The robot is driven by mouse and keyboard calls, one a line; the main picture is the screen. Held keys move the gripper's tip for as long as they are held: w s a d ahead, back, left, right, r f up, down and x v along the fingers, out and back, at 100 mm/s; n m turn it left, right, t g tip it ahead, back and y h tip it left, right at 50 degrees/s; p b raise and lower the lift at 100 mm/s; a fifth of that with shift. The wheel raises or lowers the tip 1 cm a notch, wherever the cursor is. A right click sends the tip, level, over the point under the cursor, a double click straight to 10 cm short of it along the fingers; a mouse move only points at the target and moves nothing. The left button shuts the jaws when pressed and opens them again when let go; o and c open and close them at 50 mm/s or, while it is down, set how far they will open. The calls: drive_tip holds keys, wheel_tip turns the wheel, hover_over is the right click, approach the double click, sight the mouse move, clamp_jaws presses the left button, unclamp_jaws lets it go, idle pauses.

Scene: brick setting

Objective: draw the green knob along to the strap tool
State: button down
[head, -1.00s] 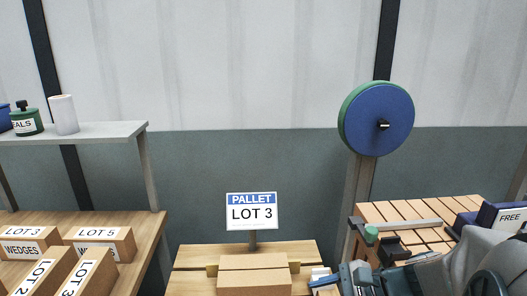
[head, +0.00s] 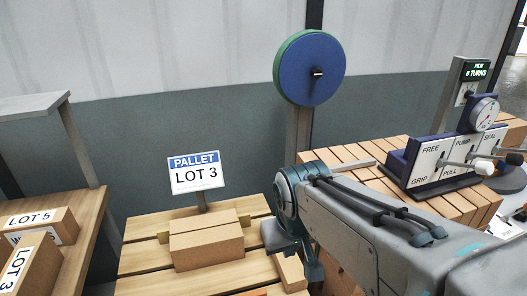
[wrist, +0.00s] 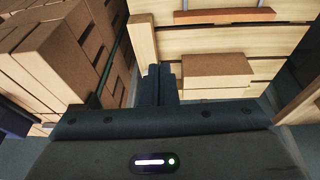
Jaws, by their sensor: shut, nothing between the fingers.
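The green knob does not show in either view now; my arm covers the left end of the slatted bench. The blue strap tool (head: 398,165) stands on that bench at the right, with a white panel marked FREE, GRIP, PUMP, PULL and SEAL, levers with white and black grips, and a round dial on top. My gripper is low in the middle of the head view, left of the strap tool and beside the pallet. In the wrist view my gripper (wrist: 160,72) has its two dark fingers together, empty, above the gap beside the pallet.
A blue-green reel (head: 309,68) stands on a post. Labelled boxes (head: 45,228) sit at left.

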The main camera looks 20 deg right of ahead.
drive_tip(key=w+d+r+n+t+h+b, duration=0.1)
drive_tip(key=w+d+r+h+b, duration=0.1)
drive_tip(key=w+r+b, duration=0.35)
drive_tip(key=w+d+r+n+t+h+b, duration=0.1)
drive_tip(key=w+d+r+t+h+b, duration=0.1)
drive_tip(key=w, duration=0.7)
drive_tip(key=w+d+f, duration=0.6)
drive_tip(key=d+f, duration=0.1)
drive_tip(key=shift+f+p, duration=0.25)
drive_tip(key=shift+p, duration=0.05)
